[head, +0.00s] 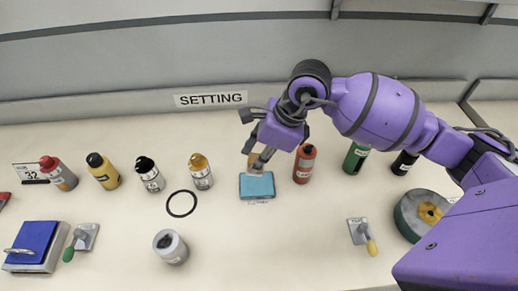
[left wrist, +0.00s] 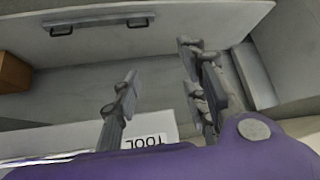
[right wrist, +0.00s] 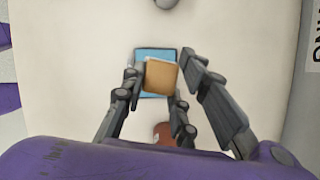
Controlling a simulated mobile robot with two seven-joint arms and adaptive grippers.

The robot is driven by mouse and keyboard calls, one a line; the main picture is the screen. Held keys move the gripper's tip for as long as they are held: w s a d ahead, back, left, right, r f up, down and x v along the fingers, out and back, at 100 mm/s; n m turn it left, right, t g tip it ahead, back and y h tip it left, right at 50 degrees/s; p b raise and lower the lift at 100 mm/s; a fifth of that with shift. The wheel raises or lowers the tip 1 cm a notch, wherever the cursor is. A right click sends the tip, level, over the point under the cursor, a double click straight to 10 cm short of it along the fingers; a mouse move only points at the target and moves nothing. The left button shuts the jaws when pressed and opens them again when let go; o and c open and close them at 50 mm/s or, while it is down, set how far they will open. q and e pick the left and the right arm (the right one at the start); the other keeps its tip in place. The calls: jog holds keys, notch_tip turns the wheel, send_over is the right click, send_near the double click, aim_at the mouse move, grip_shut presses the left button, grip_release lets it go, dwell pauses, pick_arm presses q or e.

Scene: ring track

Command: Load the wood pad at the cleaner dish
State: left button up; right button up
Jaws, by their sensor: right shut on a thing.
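The wood pad (right wrist: 160,75) is a small tan block between the fingertips of my right gripper (right wrist: 158,70) in the right wrist view. In the head view the pad (head: 253,158) is partly hidden behind the fingers of my right gripper (head: 260,164). The cleaner dish (head: 257,187) is a light blue rectangle on the bench, just in front of the pad. In the right wrist view the dish (right wrist: 152,53) lies behind and below the pad; I cannot tell whether they touch. My left gripper (left wrist: 160,62) is open and empty in the left wrist view, away from the bench top.
A red bottle (head: 304,164) stands close right of the dish. A yellow-capped bottle (head: 201,171) and a black ring (head: 168,204) are to its left. A green bottle (head: 355,158) and a round green-rimmed wheel (head: 407,218) are at right. The bench before the dish is clear.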

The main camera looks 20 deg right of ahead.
aim_at(263, 167)
jog(key=shift+d+n, duration=0.2)
jog(key=shift+n, duration=0.1)
jog(key=shift+d+f+n+g, duration=0.15)
jog(key=shift+n+g, duration=0.15)
jog(key=shift+n, duration=0.2)
jog(key=shift+a+f, duration=0.3)
jog(key=shift+a, duration=0.05)
jog(key=shift+f+b, duration=0.35)
notch_tip(263, 167, down, 3)
jog(key=shift+d+r+b, duration=0.1)
jog(key=shift+d+b, duration=0.05)
jog(key=shift+b, duration=0.5)
jog(key=shift+f+b, duration=0.35)
jog(key=shift+f, duration=0.5)
pick_arm(q)
jog(key=f, duration=0.2)
jog(key=s+f, duration=0.1)
jog(key=shift+d, duration=0.3)
